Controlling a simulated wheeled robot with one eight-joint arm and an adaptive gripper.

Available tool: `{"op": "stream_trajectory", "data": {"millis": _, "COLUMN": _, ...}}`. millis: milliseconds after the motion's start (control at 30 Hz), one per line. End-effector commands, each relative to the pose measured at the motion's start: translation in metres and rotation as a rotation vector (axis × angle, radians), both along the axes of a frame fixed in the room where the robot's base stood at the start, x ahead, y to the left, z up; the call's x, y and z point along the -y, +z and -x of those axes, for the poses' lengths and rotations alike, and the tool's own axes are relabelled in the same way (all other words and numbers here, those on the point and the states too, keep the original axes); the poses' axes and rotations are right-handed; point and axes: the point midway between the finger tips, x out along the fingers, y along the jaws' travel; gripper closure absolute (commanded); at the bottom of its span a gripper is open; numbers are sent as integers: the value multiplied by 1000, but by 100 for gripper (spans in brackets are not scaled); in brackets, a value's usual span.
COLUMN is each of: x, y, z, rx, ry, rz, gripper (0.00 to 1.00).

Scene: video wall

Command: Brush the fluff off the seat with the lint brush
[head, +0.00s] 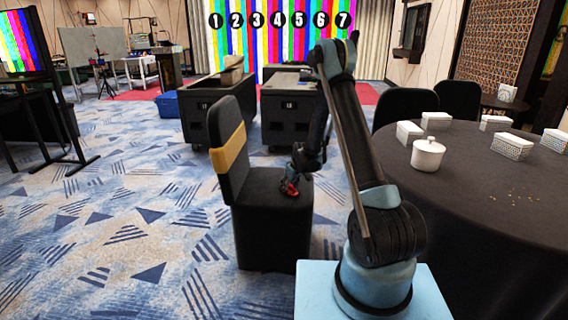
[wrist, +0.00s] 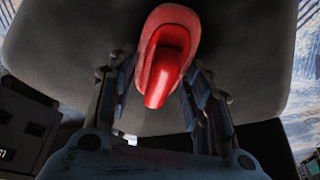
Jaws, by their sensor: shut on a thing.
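The lint brush (wrist: 168,52) is red and sits between the fingers of my gripper (wrist: 160,100) in the wrist view. My gripper is shut on it. In the head view the red brush (head: 289,187) shows small at the end of my arm, low over the chair seat (head: 262,190). My gripper (head: 298,172) is above the seat there. I cannot tell whether the brush touches the seat. The dark seat (wrist: 70,60) fills much of the wrist view behind the brush. I can make out no fluff on the seat in either view.
The chair's black back with a yellow band (head: 233,150) rises at the seat's left. A round table (head: 460,180) with white boxes and a lidded white pot (head: 427,156) stands at the right. Black cases (head: 288,108) stand behind the chair. Carpet at the left is clear.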

Motion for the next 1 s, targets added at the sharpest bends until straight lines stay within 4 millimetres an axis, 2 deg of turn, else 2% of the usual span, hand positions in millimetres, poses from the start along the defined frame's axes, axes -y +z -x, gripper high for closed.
{"op": "stream_trajectory", "data": {"millis": 33, "x": -1, "y": 13, "z": 0, "rx": 0, "ry": 0, "rz": 0, "gripper": 84}}
{"op": "stream_trajectory", "data": {"millis": 600, "x": -6, "y": 64, "z": 2, "rx": 0, "ry": 6, "rz": 0, "gripper": 84}}
{"op": "stream_trajectory", "data": {"millis": 800, "x": -5, "y": 74, "z": 1, "rx": 0, "ry": 5, "rz": 0, "gripper": 84}}
{"op": "stream_trajectory", "data": {"millis": 1000, "x": -3, "y": 75, "z": 0, "rx": 0, "ry": 3, "rz": 0, "gripper": 84}}
